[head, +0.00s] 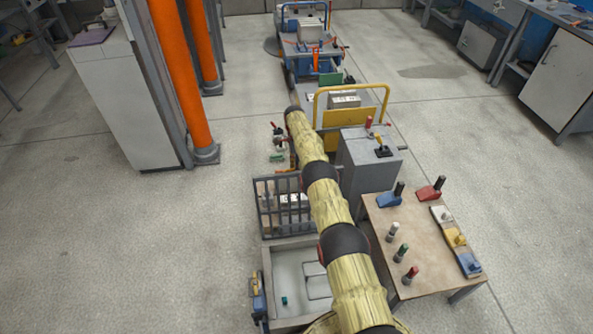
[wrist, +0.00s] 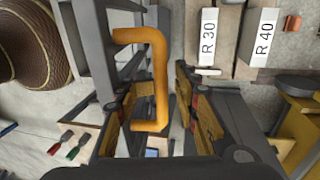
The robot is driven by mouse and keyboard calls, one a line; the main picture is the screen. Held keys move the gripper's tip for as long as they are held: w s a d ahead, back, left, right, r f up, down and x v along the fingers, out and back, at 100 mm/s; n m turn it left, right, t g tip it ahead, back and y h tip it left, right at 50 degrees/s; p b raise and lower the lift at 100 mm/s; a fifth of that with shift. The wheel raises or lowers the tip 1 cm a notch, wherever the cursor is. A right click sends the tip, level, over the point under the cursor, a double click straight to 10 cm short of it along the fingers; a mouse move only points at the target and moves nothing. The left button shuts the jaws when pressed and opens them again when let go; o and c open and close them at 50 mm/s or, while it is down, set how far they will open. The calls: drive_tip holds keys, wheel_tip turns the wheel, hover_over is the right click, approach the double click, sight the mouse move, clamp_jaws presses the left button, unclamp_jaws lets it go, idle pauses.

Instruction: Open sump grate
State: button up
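In the head view a dark barred grate (head: 284,206) shows at the far end of a pale grey basin (head: 270,262), left of my arm. It looks raised rather than lying over the basin, and pale blocks show through its bars. In the wrist view an orange C-shaped handle (wrist: 160,80) is close up, with grey bars (wrist: 92,45) beside it. My gripper (wrist: 165,112) is open, its two dark fingers with yellowish pads on either side of the handle's lower end. I cannot tell whether they touch it. My arm hides the fingers in the head view.
Blocks marked R 30 (wrist: 208,38) and R 40 (wrist: 262,38) are at the wrist view's top. A grey cabinet (head: 368,165) and a table (head: 408,222) with several coloured tools stand right of my arm.

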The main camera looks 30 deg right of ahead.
wheel_tip(320, 180, up, 10)
idle(0.6)
